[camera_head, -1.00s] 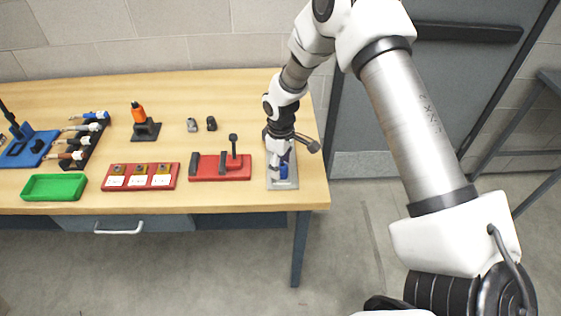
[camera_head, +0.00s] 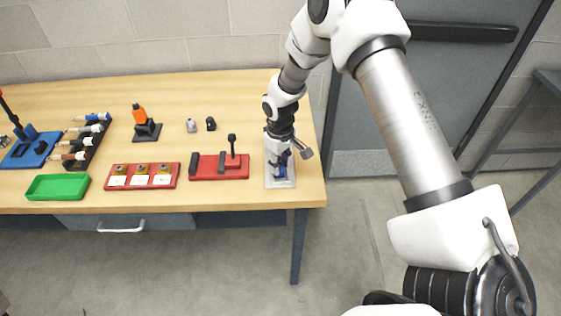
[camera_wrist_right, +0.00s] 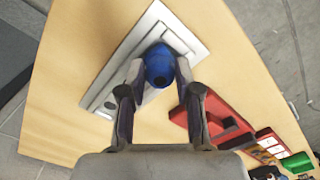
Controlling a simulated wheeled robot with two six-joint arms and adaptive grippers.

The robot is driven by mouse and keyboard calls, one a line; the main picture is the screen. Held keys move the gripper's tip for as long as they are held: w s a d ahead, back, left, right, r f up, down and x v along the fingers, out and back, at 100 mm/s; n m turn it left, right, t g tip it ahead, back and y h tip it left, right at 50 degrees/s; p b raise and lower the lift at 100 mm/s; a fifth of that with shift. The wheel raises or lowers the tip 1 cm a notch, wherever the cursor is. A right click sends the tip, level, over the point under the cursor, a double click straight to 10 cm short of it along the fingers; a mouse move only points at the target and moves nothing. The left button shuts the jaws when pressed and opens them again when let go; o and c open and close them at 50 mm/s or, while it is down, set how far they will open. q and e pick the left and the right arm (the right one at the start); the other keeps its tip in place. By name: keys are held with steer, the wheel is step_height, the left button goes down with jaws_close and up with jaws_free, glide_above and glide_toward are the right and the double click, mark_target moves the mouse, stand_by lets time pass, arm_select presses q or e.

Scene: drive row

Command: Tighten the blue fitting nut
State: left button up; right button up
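The blue fitting nut (camera_wrist_right: 159,66) stands on a light grey plate (camera_wrist_right: 113,92) in the right wrist view. In the head view the blue nut (camera_head: 282,171) is small and partly hidden by my right gripper, and the plate (camera_head: 280,184) lies at the table's right end. My right gripper (camera_head: 279,160) points down over the plate. In the wrist view its two fingers (camera_wrist_right: 159,78) stand on either side of the nut, close to it. I cannot tell whether both press on it. My left gripper is out of view.
A red fixture with a black lever (camera_head: 222,172) stands left of the plate. Further left are a red tray (camera_head: 141,184), a green tray (camera_head: 58,196), an orange-topped stand (camera_head: 139,115) and a blue fixture (camera_head: 30,150). The table behind the plate is clear.

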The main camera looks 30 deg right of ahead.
mark_target(280, 163)
steer(key=o, duration=0.4)
steer(key=shift+w, duration=0.15)
steer(key=shift+o, duration=0.2)
step_height(280, 163, up, 12)
stand_by(0.3)
